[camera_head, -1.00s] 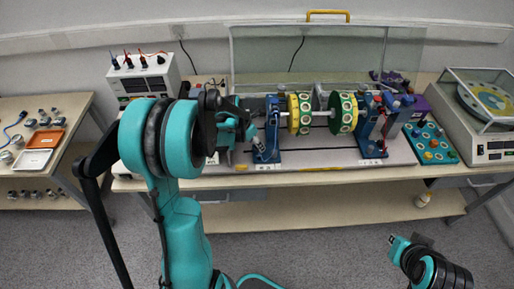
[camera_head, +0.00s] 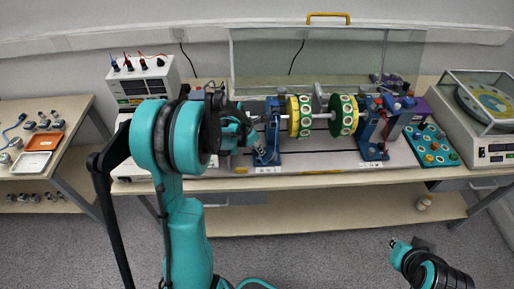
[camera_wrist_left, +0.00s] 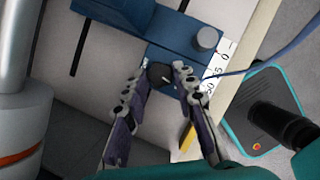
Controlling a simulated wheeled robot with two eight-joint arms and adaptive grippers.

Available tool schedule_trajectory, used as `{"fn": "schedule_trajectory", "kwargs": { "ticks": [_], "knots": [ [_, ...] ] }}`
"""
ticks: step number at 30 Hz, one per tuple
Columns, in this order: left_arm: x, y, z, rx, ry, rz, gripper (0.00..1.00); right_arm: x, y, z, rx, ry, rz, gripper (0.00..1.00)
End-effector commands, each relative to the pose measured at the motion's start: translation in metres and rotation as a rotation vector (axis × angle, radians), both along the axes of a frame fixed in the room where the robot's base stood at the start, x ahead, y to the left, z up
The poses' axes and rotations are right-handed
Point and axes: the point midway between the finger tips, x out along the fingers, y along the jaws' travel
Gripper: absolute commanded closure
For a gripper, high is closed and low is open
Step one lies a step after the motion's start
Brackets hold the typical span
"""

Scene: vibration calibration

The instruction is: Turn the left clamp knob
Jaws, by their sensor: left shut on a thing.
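The rotor rig's left blue support (camera_head: 272,116) stands on the grey bed in the head view, at the left end of the shaft. In the left wrist view, the small dark clamp knob (camera_wrist_left: 158,74) sits on the blue clamp block (camera_wrist_left: 178,36). My left gripper (camera_wrist_left: 160,78) has its two fingers on either side of the knob and is shut on it. In the head view the left gripper (camera_head: 258,142) is at the left support's foot, and the knob is hidden there. My right gripper (camera_head: 398,246) hangs low at the bottom right, away from the rig; its jaws are unclear.
The shaft carries a yellow disc (camera_head: 300,117) and a green disc (camera_head: 344,115), with the right support (camera_head: 372,130) beyond. A clear raised guard (camera_head: 320,60) stands behind. A power supply (camera_head: 145,82) is at the left. A grey round post (camera_wrist_left: 208,37) rises near the knob.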

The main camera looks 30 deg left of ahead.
Motion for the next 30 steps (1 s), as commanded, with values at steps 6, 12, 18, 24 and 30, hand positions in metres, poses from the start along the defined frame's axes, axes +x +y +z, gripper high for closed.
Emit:
{"fn": "schedule_trajectory", "kwargs": {
  "ticks": [6, 12, 18, 24, 30],
  "knots": [
    [0.0007, 0.0019, -0.0006, -0.002, 0.002, -0.176, 1.0, 0.0, 0.0, -0.002, 0.0, 0.0, 0.0, 1.0],
    [0.0007, 0.0018, -0.0005, 0.0, 0.0, -0.216, 1.0, 0.0, 0.0, -0.002, 0.0, 0.0, 0.0, 1.0],
    [0.0005, 0.0016, -0.0004, -0.001, 0.001, -0.214, 0.63, 0.0, 0.0, -0.002, 0.0, 0.0, 0.0, 1.0],
    [0.0007, 0.0016, -0.0002, 0.0, 0.0, -0.213, 0.52, 0.0, 0.0, -0.0019, 0.0, 0.0, 0.0, 1.0],
    [0.0007, 0.0015, 0.0034, -0.001, 0.0, -0.212, 0.52, 0.0, 0.0, -0.0019, 0.0, 0.0, 0.0, 1.0]
  ]
}}
